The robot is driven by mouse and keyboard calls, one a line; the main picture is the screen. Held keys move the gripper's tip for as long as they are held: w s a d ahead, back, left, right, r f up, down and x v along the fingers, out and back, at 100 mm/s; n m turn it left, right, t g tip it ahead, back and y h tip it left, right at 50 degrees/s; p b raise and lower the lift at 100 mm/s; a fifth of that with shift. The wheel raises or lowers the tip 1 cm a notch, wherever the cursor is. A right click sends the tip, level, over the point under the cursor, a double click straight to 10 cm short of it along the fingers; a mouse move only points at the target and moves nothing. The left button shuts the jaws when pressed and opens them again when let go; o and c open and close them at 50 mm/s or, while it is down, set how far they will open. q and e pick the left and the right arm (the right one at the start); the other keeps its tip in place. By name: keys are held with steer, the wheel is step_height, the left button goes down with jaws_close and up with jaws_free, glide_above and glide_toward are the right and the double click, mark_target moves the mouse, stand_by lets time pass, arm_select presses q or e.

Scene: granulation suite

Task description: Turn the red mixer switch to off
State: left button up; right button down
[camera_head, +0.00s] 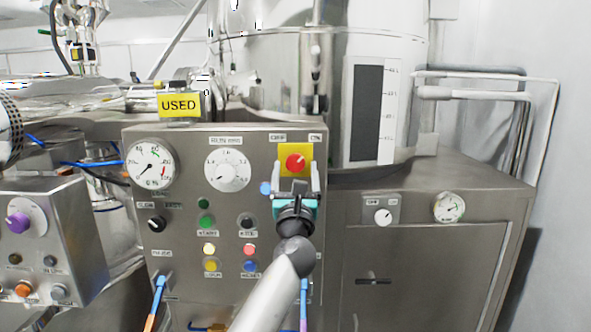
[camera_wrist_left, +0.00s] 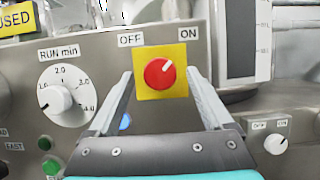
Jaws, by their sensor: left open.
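The red mixer switch (camera_head: 295,162) is a round red knob on a yellow square plate (camera_head: 284,150) at the upper right of the steel control panel. In the left wrist view the red knob (camera_wrist_left: 159,73) carries a white mark pointing up and right, toward the ON label (camera_wrist_left: 188,34). The OFF label (camera_wrist_left: 131,39) is at its upper left. My left gripper (camera_head: 296,178) is open in front of the switch. In the left wrist view its two fingers (camera_wrist_left: 160,88) stand on either side of the yellow plate, and nothing is between them but the view of the knob. Contact cannot be told. My right gripper is not seen.
A RUN min dial (camera_wrist_left: 64,100) and a gauge (camera_head: 151,163) sit left of the switch. Several coloured buttons (camera_head: 207,221) lie below. A smaller white knob (camera_head: 383,216) is at the right. A steel vessel (camera_head: 283,75) stands behind the panel.

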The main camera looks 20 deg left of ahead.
arm_select(q)
steer(key=shift+w+a+r, duration=0.2)
steer(key=shift+w+r, duration=0.1)
steer(key=shift+w, duration=0.35)
jaws_close()
stand_by(0.4)
